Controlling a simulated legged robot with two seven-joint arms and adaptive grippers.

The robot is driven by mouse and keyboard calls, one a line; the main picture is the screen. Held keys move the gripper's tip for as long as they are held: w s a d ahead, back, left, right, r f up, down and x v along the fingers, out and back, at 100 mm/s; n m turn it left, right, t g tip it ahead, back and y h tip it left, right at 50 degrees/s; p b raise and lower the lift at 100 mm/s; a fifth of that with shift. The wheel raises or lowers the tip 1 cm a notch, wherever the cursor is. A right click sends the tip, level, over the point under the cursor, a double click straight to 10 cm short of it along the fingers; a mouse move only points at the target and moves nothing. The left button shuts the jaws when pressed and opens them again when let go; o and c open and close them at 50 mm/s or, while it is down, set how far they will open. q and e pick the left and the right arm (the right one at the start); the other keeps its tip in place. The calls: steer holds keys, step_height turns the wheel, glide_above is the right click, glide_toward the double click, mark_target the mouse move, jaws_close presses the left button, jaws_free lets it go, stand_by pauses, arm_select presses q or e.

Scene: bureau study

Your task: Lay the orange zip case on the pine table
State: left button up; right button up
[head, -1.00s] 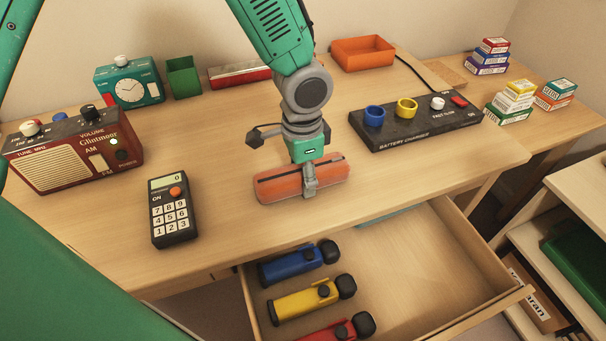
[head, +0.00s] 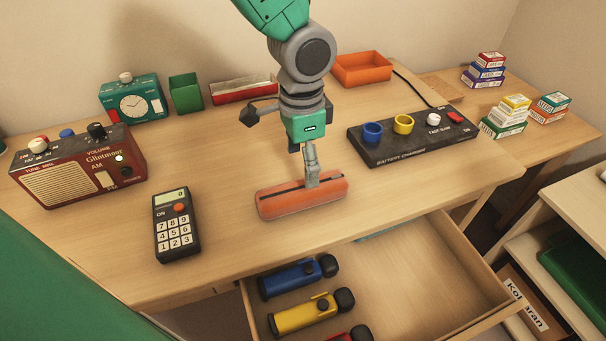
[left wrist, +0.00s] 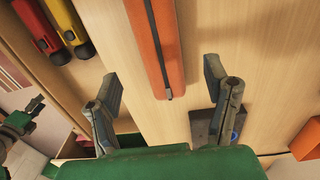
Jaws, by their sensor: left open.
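The orange zip case (head: 285,203) lies flat on the light wooden table (head: 235,150), near its front edge above the open drawer. Its dark zip runs along its length. My left gripper (head: 312,178) is over the case, with its fingers pointing down at it. In the left wrist view, the gripper (left wrist: 163,100) is open, with its fingers spread apart and the case (left wrist: 155,45) ahead between them, not gripped. What seems to be my right gripper (left wrist: 25,118) shows at the left edge of that view; its jaws are unclear.
A calculator (head: 176,225) and a red radio (head: 80,168) stand left of the case. A battery charger (head: 415,145) lies to its right. The open drawer (head: 420,270) below holds blue, yellow and red torches. Bare tabletop surrounds the case.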

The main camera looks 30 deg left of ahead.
mark_target(302, 186)
arm_select(q)
steer(key=shift+r, duration=1.65)
steer(key=shift+p, duration=0.35)
